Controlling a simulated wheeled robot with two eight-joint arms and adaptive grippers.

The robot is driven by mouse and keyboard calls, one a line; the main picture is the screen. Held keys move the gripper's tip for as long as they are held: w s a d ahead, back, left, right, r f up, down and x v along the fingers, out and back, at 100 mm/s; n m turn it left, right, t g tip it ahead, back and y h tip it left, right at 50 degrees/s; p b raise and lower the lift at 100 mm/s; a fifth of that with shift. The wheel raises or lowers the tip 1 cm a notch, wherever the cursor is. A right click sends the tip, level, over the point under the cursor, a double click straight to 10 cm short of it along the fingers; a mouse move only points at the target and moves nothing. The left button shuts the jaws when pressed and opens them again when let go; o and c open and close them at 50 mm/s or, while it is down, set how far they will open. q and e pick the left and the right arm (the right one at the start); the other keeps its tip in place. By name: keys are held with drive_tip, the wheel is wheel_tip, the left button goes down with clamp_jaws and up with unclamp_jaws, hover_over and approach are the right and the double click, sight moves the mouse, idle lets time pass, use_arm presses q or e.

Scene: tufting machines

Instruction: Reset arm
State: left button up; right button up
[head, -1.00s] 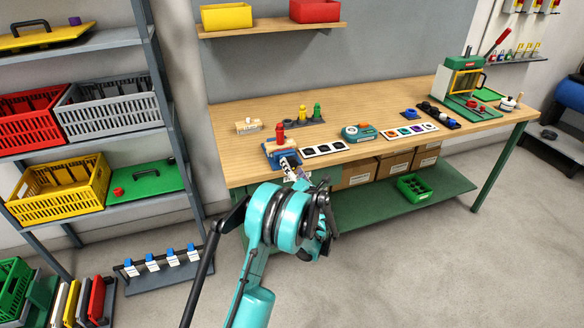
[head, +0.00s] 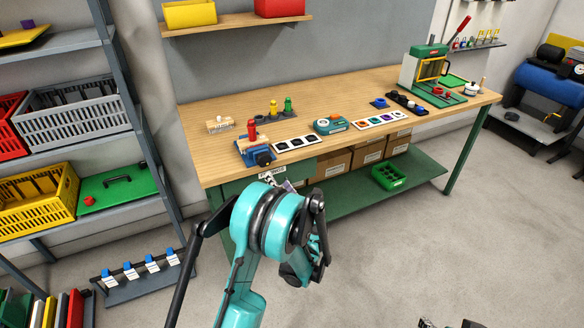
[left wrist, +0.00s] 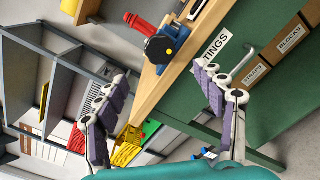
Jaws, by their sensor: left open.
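My left arm is teal and black and reaches up from the bottom of the head view. My left gripper (head: 280,183) is partly hidden behind its own wrist there, in front of the bench's near edge. In the left wrist view my left gripper (left wrist: 158,98) has two purple-padded fingers spread wide with nothing between them. A blue vise (head: 256,153) with a red piece (head: 252,131) stands on the bench just beyond the gripper, apart from it. The vise also shows in the left wrist view (left wrist: 166,46). A small dark part at the head view's bottom edge may be my right gripper (head: 446,323).
The wooden bench (head: 340,98) carries card strips, a teal device (head: 328,125) and a green press (head: 425,72). Cardboard boxes (head: 370,152) and a green crate (head: 388,177) sit on its lower shelf. A grey rack (head: 128,90) with baskets stands left.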

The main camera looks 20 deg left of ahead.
use_arm(q)
drive_tip(key=w+d+r+m+t+h, duration=0.1)
drive_tip(key=d+r+m+t+h, duration=0.3)
drive_tip(key=r, duration=0.3)
drive_tip(key=w+d+r+m+t+h, duration=0.1)
drive_tip(key=d+r+m+t, duration=0.1)
drive_tip(key=d+r+m, duration=0.35)
drive_tip(key=s+d+r+m+h, duration=0.4)
drive_tip(key=d+r+m+h, duration=0.3)
drive_tip(key=m, duration=0.6)
drive_tip(key=s+f+m+g+h, duration=0.1)
drive_tip(key=s+f+m+g, duration=0.4)
drive_tip(key=s, duration=0.9)
drive_tip(key=s+f+m+g, duration=0.5)
drive_tip(key=s+f+m, duration=0.4)
drive_tip(key=s+f, duration=0.2)
drive_tip(key=s, duration=0.2)
drive_tip(key=shift+s+d+f+h, duration=0.25)
drive_tip(key=shift+s+d+h, duration=0.1)
drive_tip(key=shift+s+h, duration=0.05)
